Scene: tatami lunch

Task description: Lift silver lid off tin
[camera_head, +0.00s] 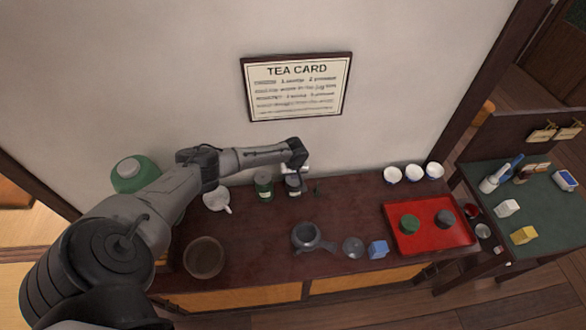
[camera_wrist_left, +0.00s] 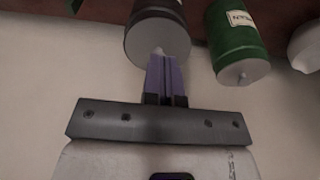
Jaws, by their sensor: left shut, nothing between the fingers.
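Two tins stand side by side near the wall: a dark tin (camera_head: 294,187) and a green tin (camera_head: 264,189) with a pale label. In the left wrist view, the dark tin (camera_wrist_left: 158,14) has a silver lid (camera_wrist_left: 140,44) with a small knob. The green tin (camera_wrist_left: 235,35) also has a silver lid (camera_wrist_left: 243,73) with a knob. My left gripper (camera_wrist_left: 163,62) is shut and empty, its purple fingertips overlapping the dark tin's lid by the knob. Whether they touch it cannot be told. The right gripper does not show.
On the dark wooden counter (camera_head: 270,235) are a grey teapot (camera_head: 308,238), a grey disc (camera_head: 353,247), a blue block (camera_head: 378,249), a brown bowl (camera_head: 204,258) and a white pot (camera_head: 216,199). A red tray (camera_head: 428,235) and white cups (camera_head: 413,173) are to the right.

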